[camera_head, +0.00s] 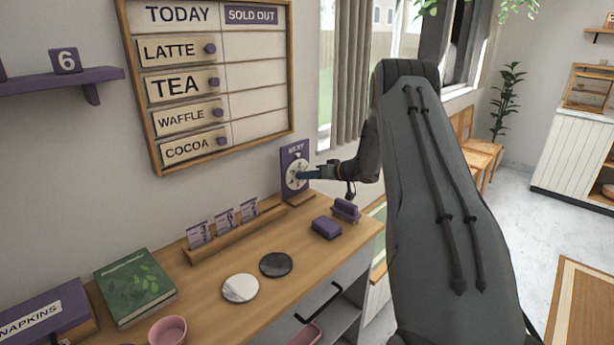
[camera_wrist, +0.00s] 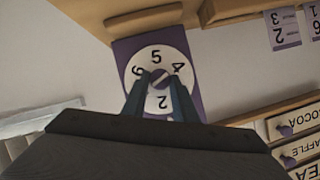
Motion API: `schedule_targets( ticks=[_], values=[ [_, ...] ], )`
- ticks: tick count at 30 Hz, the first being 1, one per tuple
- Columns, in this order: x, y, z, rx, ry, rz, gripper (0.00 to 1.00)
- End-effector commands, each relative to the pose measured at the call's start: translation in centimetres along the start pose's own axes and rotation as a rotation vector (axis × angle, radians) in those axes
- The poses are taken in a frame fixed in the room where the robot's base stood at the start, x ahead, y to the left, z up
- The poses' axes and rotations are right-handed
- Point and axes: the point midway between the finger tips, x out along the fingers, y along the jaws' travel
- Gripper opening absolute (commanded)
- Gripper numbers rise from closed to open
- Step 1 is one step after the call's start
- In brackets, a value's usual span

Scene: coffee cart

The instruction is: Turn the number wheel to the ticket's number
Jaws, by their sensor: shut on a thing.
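The number wheel (camera_head: 291,180) is a white disc on a purple board (camera_head: 287,156) headed "NEXT", at the far end of the counter. In the wrist view the wheel (camera_wrist: 138,62) shows upside down, with digits including 5, 4, 2 and one like a 6 or 9. My gripper (camera_head: 303,175) reaches it from the right. In the wrist view its fingers (camera_wrist: 160,84) are closed on the wheel's central knob (camera_wrist: 160,76). Tickets (camera_head: 223,220) stand in a wooden rail (camera_head: 240,227); one ticket in the wrist view (camera_wrist: 283,28) seems to carry a 2 and a 3.
A purple block (camera_head: 326,228) and a purple stamp-like piece (camera_head: 345,210) lie near the wheel. Black (camera_head: 276,264) and white (camera_head: 240,288) discs, a green book (camera_head: 135,287) and a pink bowl (camera_head: 168,331) are on the counter (camera_head: 205,292). A menu board (camera_head: 289,90) hangs above.

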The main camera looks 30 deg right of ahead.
Motion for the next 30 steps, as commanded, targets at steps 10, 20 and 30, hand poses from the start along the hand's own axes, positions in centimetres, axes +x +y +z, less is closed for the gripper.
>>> schedule_targets(
  ticks=[10, 20, 30],
  values=[
    [0.19, 0.61, 0.23, 0.299, -0.006, -0.132, 0.04],
    [0.29, 0.86, 0.36, 0.573, -0.013, -0.253, 0.04],
    [0.27, 0.98, 0.4, 0.767, -0.016, -0.337, 0.04]
  ],
)
